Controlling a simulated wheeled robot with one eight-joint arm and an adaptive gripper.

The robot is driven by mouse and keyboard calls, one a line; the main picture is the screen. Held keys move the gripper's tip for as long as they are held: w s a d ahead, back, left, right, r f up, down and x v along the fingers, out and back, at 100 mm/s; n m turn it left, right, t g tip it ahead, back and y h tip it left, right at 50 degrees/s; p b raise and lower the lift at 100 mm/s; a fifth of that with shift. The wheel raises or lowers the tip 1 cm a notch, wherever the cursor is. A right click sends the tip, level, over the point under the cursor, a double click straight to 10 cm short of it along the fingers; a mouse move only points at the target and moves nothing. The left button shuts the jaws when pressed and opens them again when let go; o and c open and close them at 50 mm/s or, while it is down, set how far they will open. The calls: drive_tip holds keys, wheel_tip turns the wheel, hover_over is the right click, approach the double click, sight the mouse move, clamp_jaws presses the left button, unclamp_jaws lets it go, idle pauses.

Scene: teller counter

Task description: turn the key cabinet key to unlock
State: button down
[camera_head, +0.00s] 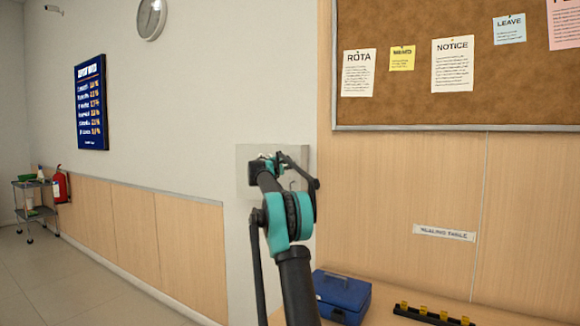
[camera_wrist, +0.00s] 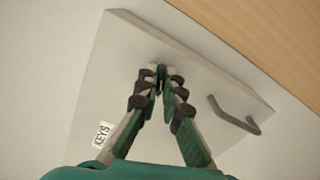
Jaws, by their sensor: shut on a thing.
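The key cabinet (camera_head: 244,162) is a pale grey box on the wall in the head view, mostly behind my arm. In the wrist view the cabinet door (camera_wrist: 112,48) fills the middle, tilted in the picture, with a "KEYS" label (camera_wrist: 103,134) and a dark bar handle (camera_wrist: 235,117). My gripper (camera_wrist: 160,73) is at the door face, its fingers closed together at the tips; it also shows in the head view (camera_head: 272,163). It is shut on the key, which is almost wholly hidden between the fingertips. The door looks closed.
A blue cash box (camera_head: 342,294) sits on the wooden counter below, beside a dark rack with yellow pieces (camera_head: 433,315). A cork notice board (camera_head: 455,95) hangs to the right. The left floor is clear.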

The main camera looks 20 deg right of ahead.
drive_tip(key=shift+f+m, duration=0.1)
drive_tip(key=shift+m, duration=1.5)
drive_tip(key=c, duration=1.7)
unclamp_jaws()
drive_tip(key=v, duration=1.2)
drive_tip(key=shift+s, duration=0.1)
